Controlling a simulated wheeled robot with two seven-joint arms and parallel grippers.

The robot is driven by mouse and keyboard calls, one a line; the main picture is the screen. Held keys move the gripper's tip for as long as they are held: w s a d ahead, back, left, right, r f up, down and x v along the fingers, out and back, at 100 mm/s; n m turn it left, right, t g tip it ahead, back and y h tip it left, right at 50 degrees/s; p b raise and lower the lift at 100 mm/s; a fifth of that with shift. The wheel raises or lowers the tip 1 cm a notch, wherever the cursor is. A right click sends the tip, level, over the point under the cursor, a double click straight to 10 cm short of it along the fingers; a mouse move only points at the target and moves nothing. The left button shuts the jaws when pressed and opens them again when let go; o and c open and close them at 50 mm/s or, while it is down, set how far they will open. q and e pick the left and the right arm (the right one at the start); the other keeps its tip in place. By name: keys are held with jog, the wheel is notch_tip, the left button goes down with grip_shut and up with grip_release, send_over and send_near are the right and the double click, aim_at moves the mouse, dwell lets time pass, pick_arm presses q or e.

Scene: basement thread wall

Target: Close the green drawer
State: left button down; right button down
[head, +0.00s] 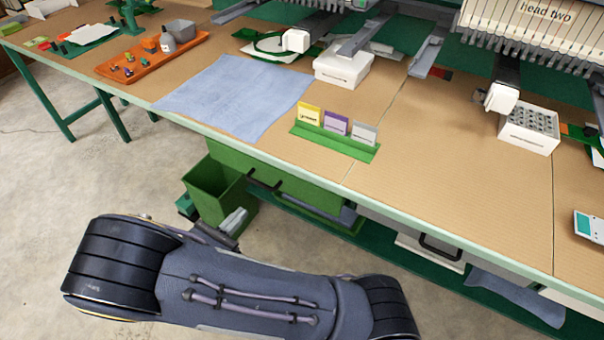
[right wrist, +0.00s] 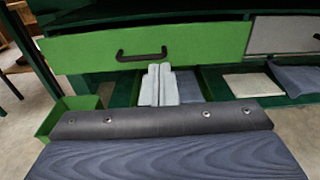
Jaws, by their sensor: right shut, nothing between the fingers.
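The green drawer (head: 300,185) is under the front edge of the workbench in the head view. Its flat green front (right wrist: 205,45) fills the upper part of the right wrist view, with a dark bar handle (right wrist: 142,56). I cannot tell how far out the drawer stands. My right gripper (head: 236,218) is shut and empty, in front of the drawer and low by the handle. In the right wrist view its pale fingers (right wrist: 160,70) point at the drawer front just right of and below the handle; contact is unclear. My left gripper is not in view.
A green bin (head: 215,185) stands on the floor left of my right gripper. A grey drawer (right wrist: 285,35) with its own handle is to the right of the green one. A lower shelf (right wrist: 215,82) holds folded cloth. The concrete floor at left is clear.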

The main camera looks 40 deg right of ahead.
jog(key=b, duration=0.1)
send_near(279, 172)
jog(key=shift+t, duration=0.3)
jog(key=x, duration=0.6)
jog(key=shift+d, duration=0.35)
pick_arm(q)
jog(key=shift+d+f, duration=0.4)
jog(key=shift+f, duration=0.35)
pick_arm(e)
jog(key=shift+d, duration=0.1)
jog(key=shift+d, duration=0.1)
jog(key=x, duration=0.3)
jog(key=shift+w+d, duration=0.2)
jog(key=shift+d, duration=0.15)
jog(key=shift+w+d, duration=0.1)
jog(key=shift+d, duration=0.15)
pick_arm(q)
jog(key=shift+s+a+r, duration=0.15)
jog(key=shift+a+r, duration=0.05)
pick_arm(e)
jog(key=shift+r, duration=0.15)
jog(key=shift+h, duration=0.3)
